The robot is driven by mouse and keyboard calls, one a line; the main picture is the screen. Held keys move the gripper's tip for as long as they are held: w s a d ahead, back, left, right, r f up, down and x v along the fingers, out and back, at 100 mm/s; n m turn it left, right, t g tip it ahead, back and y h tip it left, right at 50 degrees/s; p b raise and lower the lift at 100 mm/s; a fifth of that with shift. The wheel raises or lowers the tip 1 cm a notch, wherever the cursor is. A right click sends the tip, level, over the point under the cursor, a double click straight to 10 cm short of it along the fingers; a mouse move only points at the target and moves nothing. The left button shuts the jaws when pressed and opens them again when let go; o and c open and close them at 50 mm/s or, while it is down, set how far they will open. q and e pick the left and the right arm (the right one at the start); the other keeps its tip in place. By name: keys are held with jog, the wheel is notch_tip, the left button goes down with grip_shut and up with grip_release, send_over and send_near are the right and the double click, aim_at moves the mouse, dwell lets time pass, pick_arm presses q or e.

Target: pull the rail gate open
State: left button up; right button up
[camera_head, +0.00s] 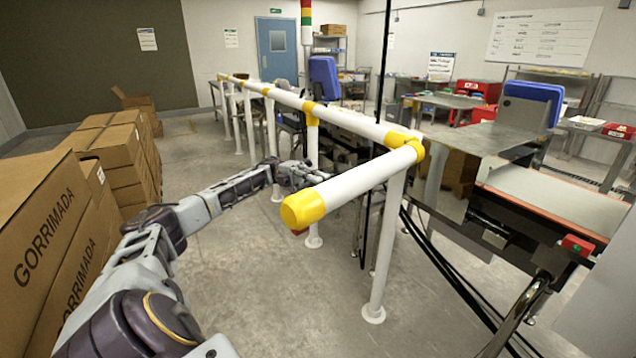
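The rail gate (355,185) is a white tube with a yellow end cap (303,209). It joins the rail at a yellow fitting (418,143) on a white post and sticks out at an angle from the rail line toward me. My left arm reaches in from the lower left. My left gripper (300,175) is just beyond the gate's capped end, on its far side in the picture. The tube partly hides its fingers. I cannot tell whether it touches the gate or how far its fingers are apart. My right gripper is out of view.
The fixed white rail (330,117) with yellow fittings runs back to the left on several posts. Stacked cardboard boxes (50,230) stand at the left. The belt machine (550,205) is at the right, with black cables on the floor. Bare floor (270,290) lies in front.

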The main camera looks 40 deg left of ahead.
pick_arm(q)
jog(key=o, duration=0.3)
